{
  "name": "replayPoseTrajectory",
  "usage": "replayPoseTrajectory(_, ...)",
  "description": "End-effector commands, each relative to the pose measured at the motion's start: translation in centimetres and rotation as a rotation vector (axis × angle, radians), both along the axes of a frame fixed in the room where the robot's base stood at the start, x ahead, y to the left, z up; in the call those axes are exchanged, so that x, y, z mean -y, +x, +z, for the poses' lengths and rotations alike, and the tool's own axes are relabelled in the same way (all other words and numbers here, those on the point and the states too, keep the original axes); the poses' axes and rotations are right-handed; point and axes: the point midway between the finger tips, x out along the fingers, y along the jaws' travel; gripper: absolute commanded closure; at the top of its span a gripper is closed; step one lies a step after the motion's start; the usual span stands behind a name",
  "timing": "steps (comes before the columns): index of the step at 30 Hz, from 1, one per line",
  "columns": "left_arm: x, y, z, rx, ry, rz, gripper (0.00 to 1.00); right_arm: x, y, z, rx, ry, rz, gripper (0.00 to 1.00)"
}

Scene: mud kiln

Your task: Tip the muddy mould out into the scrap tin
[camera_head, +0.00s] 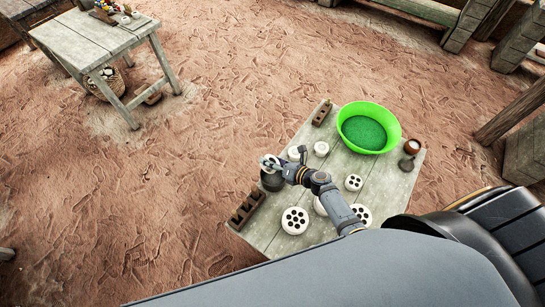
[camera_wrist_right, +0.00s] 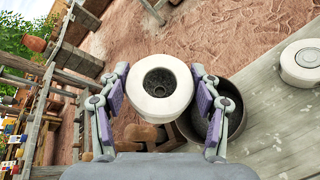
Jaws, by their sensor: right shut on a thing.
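My right gripper (camera_head: 272,164) is shut on a white round mould (camera_wrist_right: 160,88). In the right wrist view, its purple-padded fingers (camera_wrist_right: 160,96) lie on either side of the mould, and a round hole with dark, speckled matter inside faces the camera. In the head view the mould is small and partly hidden by the gripper. The dark round scrap tin (camera_head: 272,183) stands on the table directly below the gripper in the picture. The tin also shows in the wrist view (camera_wrist_right: 229,92), behind the mould and right finger. My left gripper is not in view.
The wooden table (camera_head: 268,236) also holds a green basin (camera_head: 391,110), white discs with holes (camera_head: 295,221), plain white rounds (camera_head: 321,148), brown slotted blocks (camera_head: 247,209) and a brown cup (camera_head: 412,146). A second table (camera_head: 92,42) stands far left. Bare earth lies between.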

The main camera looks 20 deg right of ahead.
Motion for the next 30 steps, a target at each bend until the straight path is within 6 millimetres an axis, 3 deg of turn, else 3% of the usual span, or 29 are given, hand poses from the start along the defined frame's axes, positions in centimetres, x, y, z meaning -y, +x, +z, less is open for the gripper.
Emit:
replayPoseTrajectory(5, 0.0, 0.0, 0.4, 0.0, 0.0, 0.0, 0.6, 0.0, 0.0, 0.2, 0.009, -0.031, 0.0, 0.76)
replayPoseTrajectory(9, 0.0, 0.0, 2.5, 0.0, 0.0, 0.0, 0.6, -0.2, -0.1, 1.2, 0.061, -0.231, -0.002, 0.76)
replayPoseTrajectory(11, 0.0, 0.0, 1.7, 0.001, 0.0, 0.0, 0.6, -0.2, -0.1, 0.6, 0.088, -0.328, -0.002, 0.76)
replayPoseTrajectory(18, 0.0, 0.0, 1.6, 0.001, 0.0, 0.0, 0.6, -0.1, 0.0, 1.1, 0.16, -0.613, -0.002, 0.76)
replayPoseTrajectory(30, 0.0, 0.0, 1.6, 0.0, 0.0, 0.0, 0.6, 0.0, 0.0, 1.2, 0.166, -0.638, -0.001, 0.76)
